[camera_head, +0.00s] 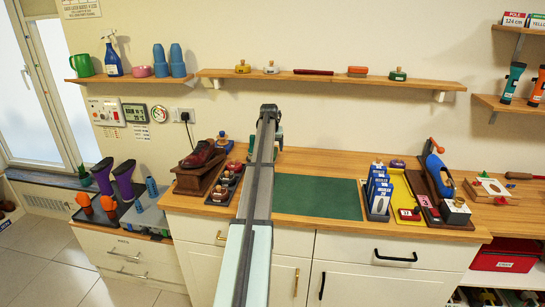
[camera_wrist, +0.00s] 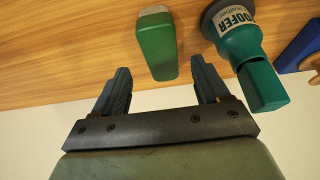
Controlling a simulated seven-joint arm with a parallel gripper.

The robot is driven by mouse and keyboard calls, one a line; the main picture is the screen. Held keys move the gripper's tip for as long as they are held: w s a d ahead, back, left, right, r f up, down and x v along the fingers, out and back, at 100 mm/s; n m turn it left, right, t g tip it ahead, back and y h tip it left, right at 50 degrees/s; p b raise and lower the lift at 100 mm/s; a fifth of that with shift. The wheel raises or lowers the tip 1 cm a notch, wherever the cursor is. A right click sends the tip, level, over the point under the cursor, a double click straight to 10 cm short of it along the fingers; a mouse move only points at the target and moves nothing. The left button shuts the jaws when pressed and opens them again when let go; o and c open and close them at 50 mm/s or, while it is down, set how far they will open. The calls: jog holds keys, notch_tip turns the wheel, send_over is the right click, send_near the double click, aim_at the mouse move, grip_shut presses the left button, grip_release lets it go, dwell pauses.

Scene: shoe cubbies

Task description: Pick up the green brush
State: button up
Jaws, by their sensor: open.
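In the wrist view my gripper (camera_wrist: 163,72) is open. Its two dark fingers stand apart, with nothing held between them. A green block-like thing with a pale end, which looks like the green brush (camera_wrist: 156,46), lies on the wooden surface just beyond the fingertips, roughly in line with the gap. I cannot tell whether the fingers touch it. In the head view my arm reaches to the back of the wooden counter (camera_head: 320,160), and its end hides the fingers and the brush.
A teal bottle with a dark round base (camera_wrist: 240,45) is close beside the right finger, and a blue thing (camera_wrist: 300,45) lies farther right. In the head view a green mat (camera_head: 318,197), a shoe on a stand (camera_head: 203,155) and blue boxes (camera_head: 379,190) are on the counter.

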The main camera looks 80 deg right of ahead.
jog(key=x, duration=0.5)
jog(key=shift+w, duration=0.1)
jog(key=c, duration=1.1)
